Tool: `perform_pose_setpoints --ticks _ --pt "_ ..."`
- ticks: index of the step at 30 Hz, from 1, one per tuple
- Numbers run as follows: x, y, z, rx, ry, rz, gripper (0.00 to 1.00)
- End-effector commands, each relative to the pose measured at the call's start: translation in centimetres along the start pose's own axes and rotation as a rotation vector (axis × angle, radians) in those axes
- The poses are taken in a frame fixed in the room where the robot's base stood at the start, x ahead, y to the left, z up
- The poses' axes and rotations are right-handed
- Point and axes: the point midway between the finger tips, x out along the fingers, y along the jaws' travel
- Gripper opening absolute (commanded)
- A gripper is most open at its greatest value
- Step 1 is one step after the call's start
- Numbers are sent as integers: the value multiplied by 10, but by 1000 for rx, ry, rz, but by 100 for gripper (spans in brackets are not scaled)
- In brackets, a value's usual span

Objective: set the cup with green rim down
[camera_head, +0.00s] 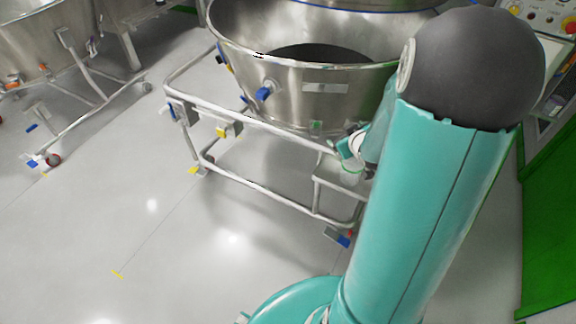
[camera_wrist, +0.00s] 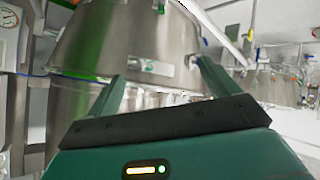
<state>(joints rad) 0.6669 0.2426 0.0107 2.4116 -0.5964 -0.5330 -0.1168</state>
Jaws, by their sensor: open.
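My gripper (camera_wrist: 158,68) is open in the wrist view, its two teal fingers apart with a steel vessel beyond them. In the head view my arm hides most of the gripper. A small pale, translucent shape (camera_head: 351,173) with a greenish upper edge shows beside my arm, by the corner of the vessel's frame. It may be the cup with green rim, but it is too small and partly hidden to be sure. I cannot tell whether it touches the gripper or rests on a support. No cup can be made out clearly between the fingers in the wrist view.
A large open steel vessel (camera_head: 310,95) stands on a wheeled tubular frame (camera_head: 265,190). Another steel vessel (camera_head: 35,45) on a frame is at the upper left. A green cabinet (camera_head: 550,230) with a control panel (camera_head: 548,15) is at right. The grey floor (camera_head: 120,220) at left is clear.

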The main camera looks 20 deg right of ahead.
Motion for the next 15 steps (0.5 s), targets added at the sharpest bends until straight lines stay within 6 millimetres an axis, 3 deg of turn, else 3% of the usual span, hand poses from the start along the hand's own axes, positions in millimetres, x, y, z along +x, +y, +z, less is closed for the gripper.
perform_pose_setpoints --ticks 1,6,11,15 --pt "-12 -5 -22 -7 -17 9 87" --pt "-57 -27 -65 24 -110 23 87" --pt "-110 -58 -95 75 -187 0 87" --pt "-164 -92 -109 126 -250 -55 87"
